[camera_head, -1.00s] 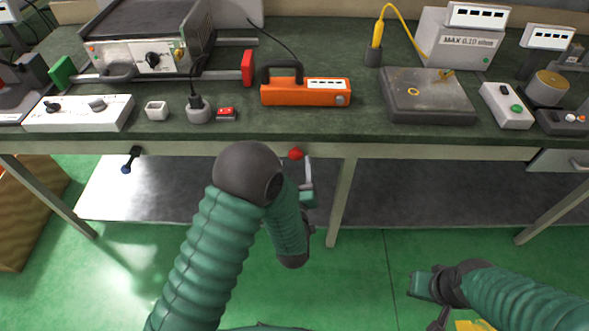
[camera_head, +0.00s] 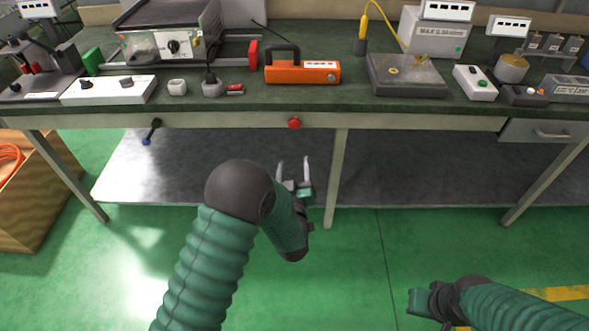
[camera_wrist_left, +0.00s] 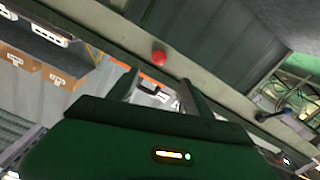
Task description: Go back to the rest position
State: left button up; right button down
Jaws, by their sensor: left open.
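My left gripper (camera_head: 293,172) is in front of the workbench, below the tabletop edge and near a table leg. Its two fingers are apart and point up toward the bench, with nothing between them. In the left wrist view the fingers (camera_wrist_left: 155,92) also stand apart. My right gripper (camera_head: 424,304) is low at the lower right, above the green floor. Its fingers are too unclear to tell whether they are apart.
A red button (camera_head: 294,123) sits on the bench's front edge just above my left gripper. The bench (camera_head: 210,112) holds an orange device (camera_head: 300,71), a grey plate (camera_head: 405,78) and several instruments. A wooden crate (camera_head: 45,200) stands at left. The floor in front is clear.

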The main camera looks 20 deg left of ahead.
pick_arm(q)
jog(key=shift+s+a+r, duration=0.1)
jog(key=s+a+f+m+g+h, duration=0.1)
jog(key=s+f+m+g+h, duration=0.15)
jog(key=s+g, duration=0.8)
jog(key=s+a+f+m+g+h, duration=0.15)
jog(key=s+m+g, duration=0.25)
jog(key=s, duration=1.4)
notch_tip(320, 180, up, 22)
jog(key=p, duration=2.3)
jog(key=shift+d+r+h, duration=0.15)
jog(key=shift+r+h, duration=0.05)
jog(key=shift+h, duration=0.1)
jog(key=shift+s, duration=0.1)
